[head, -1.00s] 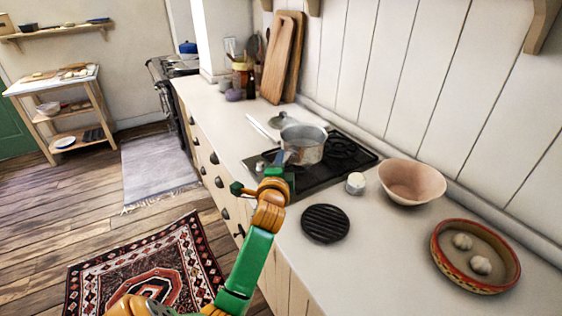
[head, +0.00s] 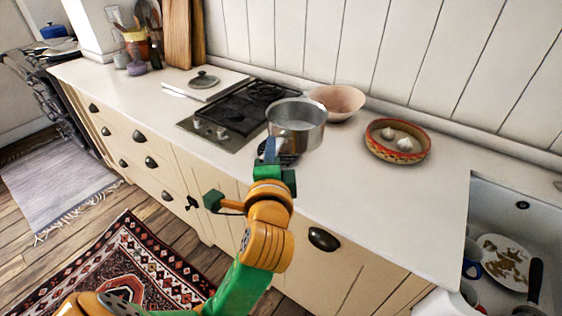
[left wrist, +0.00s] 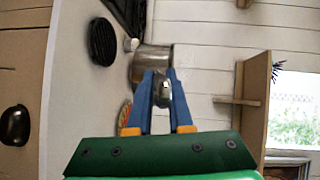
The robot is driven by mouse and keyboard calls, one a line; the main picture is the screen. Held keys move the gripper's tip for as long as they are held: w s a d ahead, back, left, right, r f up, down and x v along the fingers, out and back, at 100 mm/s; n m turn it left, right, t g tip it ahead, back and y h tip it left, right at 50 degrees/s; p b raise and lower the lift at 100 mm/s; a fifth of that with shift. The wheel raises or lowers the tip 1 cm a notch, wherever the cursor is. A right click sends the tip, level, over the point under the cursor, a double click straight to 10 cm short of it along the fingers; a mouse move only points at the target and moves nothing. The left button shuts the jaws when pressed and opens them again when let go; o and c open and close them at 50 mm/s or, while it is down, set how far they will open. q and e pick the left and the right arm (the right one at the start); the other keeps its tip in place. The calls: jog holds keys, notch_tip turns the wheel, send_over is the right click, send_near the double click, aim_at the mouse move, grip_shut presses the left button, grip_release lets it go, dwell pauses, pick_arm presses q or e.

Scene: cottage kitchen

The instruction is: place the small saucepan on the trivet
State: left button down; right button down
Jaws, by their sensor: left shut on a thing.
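The small saucepan (head: 297,128) is metal and looks roughly upright, held up above the counter. My left gripper (head: 270,150) is shut on its handle; the left wrist view shows the handle (left wrist: 161,92) between the blue fingers and the pan (left wrist: 150,62) beyond them. The trivet (head: 289,159) is a black, ribbed disc on the counter, mostly hidden behind the saucepan and gripper in the head view. It shows whole in the left wrist view (left wrist: 103,41), apart from the pan. My right gripper is not in view.
A pink bowl (head: 338,102) and a red-rimmed dish (head: 398,156) with pale bulbs stand to the right. A sink (head: 525,215) holds dishes. The front counter right of the gripper is clear.

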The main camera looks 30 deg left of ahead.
pick_arm(q)
jog(key=shift+s+d+f, duration=0.1)
jog(key=shift+s+d, duration=0.1)
jog(key=shift+s, duration=0.2)
jog(key=shift+w+a+f, duration=0.1)
jog(key=shift+w+f, duration=0.05)
jog(key=w+a+f, duration=0.3)
jog(key=f, duration=0.1)
jog(key=w+a+f, duration=0.3)
jog(key=f, duration=0.1)
jog(key=w+a+f+b, duration=0.1)
jog(key=w+a+f, duration=0.2)
jog(key=a+f, duration=0.1)
jog(key=shift+w+f, duration=0.3)
jog(key=shift+w, duration=0.05)
jog(key=shift+f, duration=0.1)
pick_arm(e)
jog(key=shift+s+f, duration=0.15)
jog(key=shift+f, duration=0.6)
pick_arm(q)
jog(key=shift+f, duration=0.1)
